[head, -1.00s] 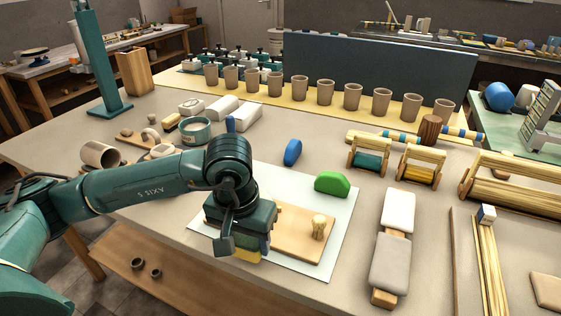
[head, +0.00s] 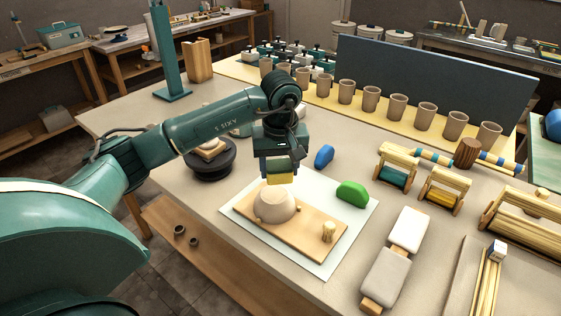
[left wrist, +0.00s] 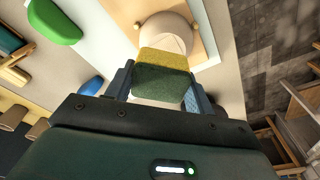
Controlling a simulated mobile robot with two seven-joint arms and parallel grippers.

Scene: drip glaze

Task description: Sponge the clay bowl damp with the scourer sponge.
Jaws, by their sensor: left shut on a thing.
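My left gripper (head: 279,170) is shut on the scourer sponge (head: 281,179), which is yellow below and green above. In the left wrist view the sponge (left wrist: 163,72) sits between the two fingers. The clay bowl (head: 274,204) is pale beige and rests upside down on a wooden board (head: 300,228). The sponge is held just above the bowl's back right side; I cannot tell whether they touch. The bowl also shows in the left wrist view (left wrist: 164,28), partly hidden by the sponge. My right gripper is not in view.
The board lies on a pale sheet (head: 352,222) with a wooden knob (head: 328,232) on it. A green kidney-shaped piece (head: 352,193) and a blue one (head: 324,156) lie close by. A dark turntable (head: 211,165) stands left. Several clay cups (head: 372,103) line the back.

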